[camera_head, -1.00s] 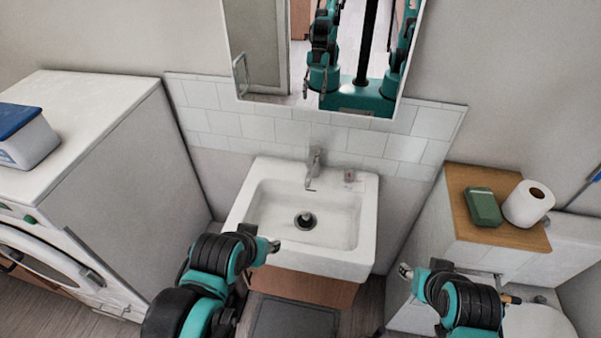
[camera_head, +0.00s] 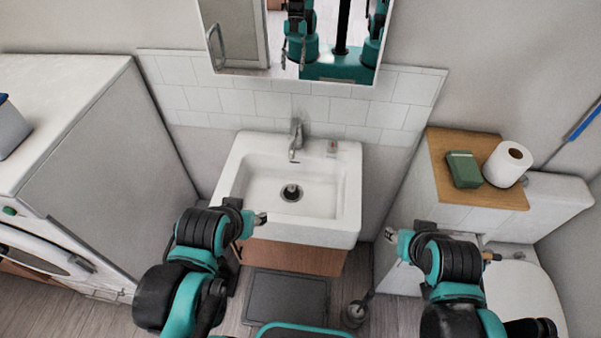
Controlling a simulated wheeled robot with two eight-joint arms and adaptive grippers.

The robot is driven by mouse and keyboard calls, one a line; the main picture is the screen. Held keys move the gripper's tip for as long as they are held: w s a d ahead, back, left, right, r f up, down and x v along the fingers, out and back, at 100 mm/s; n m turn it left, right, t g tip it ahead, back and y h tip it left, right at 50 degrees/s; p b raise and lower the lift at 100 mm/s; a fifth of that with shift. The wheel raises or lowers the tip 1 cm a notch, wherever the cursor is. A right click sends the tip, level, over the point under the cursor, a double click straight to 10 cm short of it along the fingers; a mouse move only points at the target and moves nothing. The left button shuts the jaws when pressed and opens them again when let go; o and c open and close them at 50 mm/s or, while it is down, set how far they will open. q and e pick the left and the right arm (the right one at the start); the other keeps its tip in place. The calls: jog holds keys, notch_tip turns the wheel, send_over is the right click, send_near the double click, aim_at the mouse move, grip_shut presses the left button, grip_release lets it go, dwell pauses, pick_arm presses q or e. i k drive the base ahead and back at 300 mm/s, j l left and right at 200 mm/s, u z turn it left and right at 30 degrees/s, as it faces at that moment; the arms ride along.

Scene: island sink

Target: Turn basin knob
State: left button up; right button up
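The white basin (camera_head: 255,150) is fixed to the wall in the middle of the view. Its grey metal faucet (camera_head: 296,138) stands upright at the back rim, with a lever-like handle on top serving as the knob. My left gripper (camera_head: 262,219) is at the basin's front left edge, below and away from the faucet. My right gripper (camera_head: 391,235) is to the right of the basin, in front of the white cabinet side. Neither gripper touches the faucet. Both grippers' fingers are too small here to tell open from shut.
A mirror (camera_head: 238,40) hangs above. A washing machine (camera_head: 90,150) stands left. At right, a wooden shelf (camera_head: 450,190) holds a green box (camera_head: 463,169) and toilet roll (camera_head: 507,164). The air above the basin is clear.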

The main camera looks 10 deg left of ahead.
aim_at(332, 145)
jog(key=l+u, duration=0.35)
jog(key=l, duration=1.2)
